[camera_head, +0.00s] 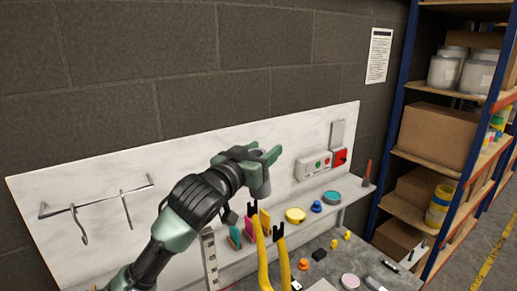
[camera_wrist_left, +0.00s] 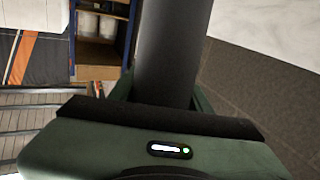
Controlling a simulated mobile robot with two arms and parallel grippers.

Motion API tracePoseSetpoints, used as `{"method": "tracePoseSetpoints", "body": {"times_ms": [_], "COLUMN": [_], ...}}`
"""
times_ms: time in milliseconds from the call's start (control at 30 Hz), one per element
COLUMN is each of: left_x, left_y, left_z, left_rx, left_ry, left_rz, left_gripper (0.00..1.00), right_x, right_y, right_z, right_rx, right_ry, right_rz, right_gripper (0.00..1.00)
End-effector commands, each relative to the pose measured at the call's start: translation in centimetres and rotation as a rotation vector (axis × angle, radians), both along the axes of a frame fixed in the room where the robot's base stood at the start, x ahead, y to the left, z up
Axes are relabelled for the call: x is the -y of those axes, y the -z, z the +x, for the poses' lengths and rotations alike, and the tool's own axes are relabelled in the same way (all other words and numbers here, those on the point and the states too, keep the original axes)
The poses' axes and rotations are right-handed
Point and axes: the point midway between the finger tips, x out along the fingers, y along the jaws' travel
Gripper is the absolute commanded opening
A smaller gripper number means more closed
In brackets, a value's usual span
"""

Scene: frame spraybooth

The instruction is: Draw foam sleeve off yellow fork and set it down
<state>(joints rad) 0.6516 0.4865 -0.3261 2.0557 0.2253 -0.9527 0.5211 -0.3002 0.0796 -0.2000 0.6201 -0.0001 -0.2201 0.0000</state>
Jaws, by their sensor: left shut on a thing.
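My left gripper (camera_head: 262,159) is shut on the foam sleeve (camera_head: 259,184), a dark grey cylinder. In the left wrist view the sleeve (camera_wrist_left: 172,45) runs out from between the jaws of the left gripper (camera_wrist_left: 160,100). In the head view the yellow fork (camera_head: 263,258) stands upright at the bottom, with two prongs ending in dark tips. The sleeve's lower end shows just above the left prong's tip and appears clear of it. The depth between them is hard to judge. My right gripper is not in view.
A grey worktop (camera_head: 345,262) holds small yellow and black pieces and a pink disc. A white backboard (camera_head: 90,184) has metal hooks. Shelving (camera_head: 400,170) with boxes stands right.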

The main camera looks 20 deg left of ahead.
Motion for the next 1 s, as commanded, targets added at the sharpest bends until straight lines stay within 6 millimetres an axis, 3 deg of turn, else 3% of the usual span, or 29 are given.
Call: {"method": "tracePoseSetpoints", "body": {"times_ms": [600,1000], "left_x": [3.0,3.5], "left_y": [0.0,-0.1], "left_z": [-2.3,-2.8], "left_rx": [0.001,0.001], "left_ry": [0.001,0.0], "left_rz": [-0.001,-0.001], "left_gripper": [0.03,0.03], "right_x": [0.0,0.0], "right_y": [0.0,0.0], "right_z": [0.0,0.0], "right_rx": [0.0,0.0], "right_ry": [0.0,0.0], "right_rz": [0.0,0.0], "right_gripper": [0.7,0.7]}}
